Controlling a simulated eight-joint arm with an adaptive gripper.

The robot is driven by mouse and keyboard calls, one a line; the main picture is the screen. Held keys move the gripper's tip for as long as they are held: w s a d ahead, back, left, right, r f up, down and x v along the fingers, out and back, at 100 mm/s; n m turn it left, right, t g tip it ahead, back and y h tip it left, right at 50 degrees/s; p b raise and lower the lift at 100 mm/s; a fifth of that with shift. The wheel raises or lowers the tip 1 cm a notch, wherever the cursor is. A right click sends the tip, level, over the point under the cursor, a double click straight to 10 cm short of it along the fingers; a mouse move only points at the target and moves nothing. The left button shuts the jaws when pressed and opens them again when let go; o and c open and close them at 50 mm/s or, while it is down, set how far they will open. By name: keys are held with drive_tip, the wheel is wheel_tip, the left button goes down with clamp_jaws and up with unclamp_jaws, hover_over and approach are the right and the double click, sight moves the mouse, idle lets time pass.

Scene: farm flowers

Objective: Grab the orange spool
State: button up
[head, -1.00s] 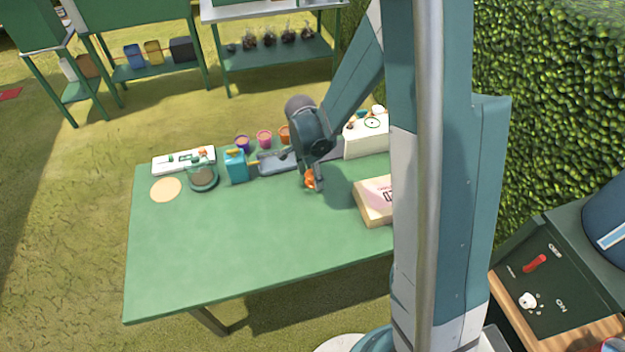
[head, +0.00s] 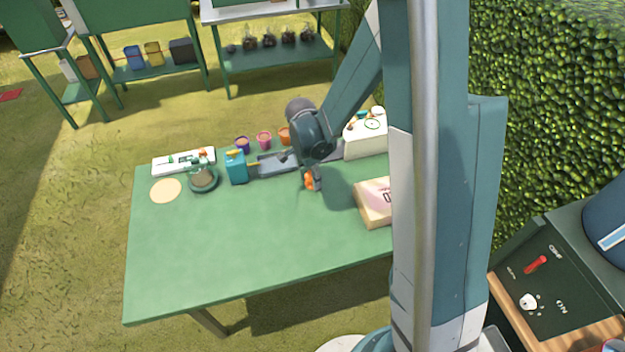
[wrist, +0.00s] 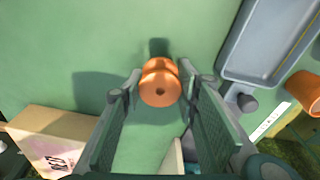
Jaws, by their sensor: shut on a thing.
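The orange spool (wrist: 160,84) is between the fingertips of my gripper (wrist: 160,92) in the wrist view, with a fingertip against each side. In the head view the spool (head: 309,181) is a small orange shape at the tip of my gripper (head: 313,183), over the green table (head: 230,240). My gripper is shut on the spool. I cannot tell whether the spool touches the table or is slightly above it.
A grey tray (head: 277,168) lies behind the gripper, with purple, pink and orange pots (head: 264,138) beyond. A beige box (head: 373,204) is to the right. A teal carton (head: 236,168) stands to the left. The front of the table is clear.

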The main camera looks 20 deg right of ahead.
drive_tip(key=shift+r, duration=0.15)
drive_tip(key=shift+r+p, duration=0.95)
drive_tip(key=shift+r, duration=3.95)
